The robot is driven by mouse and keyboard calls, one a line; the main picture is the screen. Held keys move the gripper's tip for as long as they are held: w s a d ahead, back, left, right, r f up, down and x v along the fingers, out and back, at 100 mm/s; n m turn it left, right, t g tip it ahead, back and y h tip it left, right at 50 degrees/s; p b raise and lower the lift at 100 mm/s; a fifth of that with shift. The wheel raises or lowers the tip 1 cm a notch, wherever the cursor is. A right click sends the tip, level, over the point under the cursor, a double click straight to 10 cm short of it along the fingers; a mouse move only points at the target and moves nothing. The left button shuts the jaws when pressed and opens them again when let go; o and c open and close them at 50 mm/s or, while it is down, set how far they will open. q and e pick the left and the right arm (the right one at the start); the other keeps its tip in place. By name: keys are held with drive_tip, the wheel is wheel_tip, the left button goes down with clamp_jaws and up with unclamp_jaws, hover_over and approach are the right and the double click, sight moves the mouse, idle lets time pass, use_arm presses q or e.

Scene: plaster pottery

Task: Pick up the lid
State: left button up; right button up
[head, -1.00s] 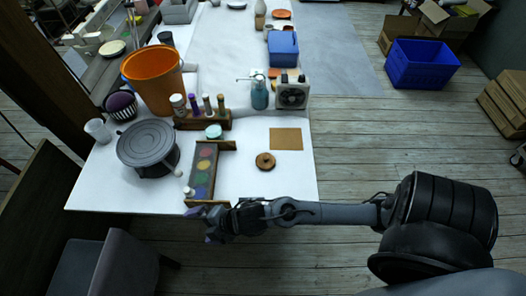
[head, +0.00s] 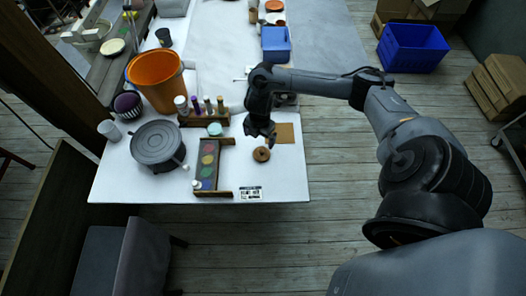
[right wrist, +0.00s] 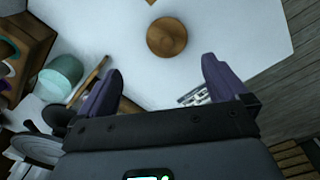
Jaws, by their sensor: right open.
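The lid, a small round brown disc with a raised centre (head: 261,154), lies on the white table near its right front part. It also shows at the top centre of the right wrist view (right wrist: 167,37). My right gripper (head: 261,138) is above the table, just behind the lid in the head view. In the right wrist view its two purple-grey fingers are wide apart and empty (right wrist: 162,70), with the lid beyond the fingertips and apart from them. My left gripper is not in view.
A tan square board (head: 284,132) lies behind the lid. A wooden tray of coloured paints (head: 226,193) is to its left, with a grey turntable (head: 157,143) further left. A black-and-white card (head: 250,194) lies at the front edge. Bare table surrounds the lid.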

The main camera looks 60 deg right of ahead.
drive_tip(key=b, duration=0.1)
hover_over(262, 150)
wheel_tip(262, 150, down, 4)
drive_tip(key=shift+w+d+f, duration=0.1)
drive_tip(key=shift+w+f, duration=0.05)
drive_tip(key=shift+f, duration=0.05)
drive_tip(key=shift+f+b, duration=0.3)
drive_tip(key=shift+f, duration=0.35)
drive_tip(key=f, duration=0.4)
drive_tip(key=shift+s+b, duration=0.25)
drive_tip(key=shift+b, duration=0.15)
drive_tip(key=shift+f, duration=0.35)
drive_tip(key=shift+c, duration=0.5)
drive_tip(key=c, duration=0.9)
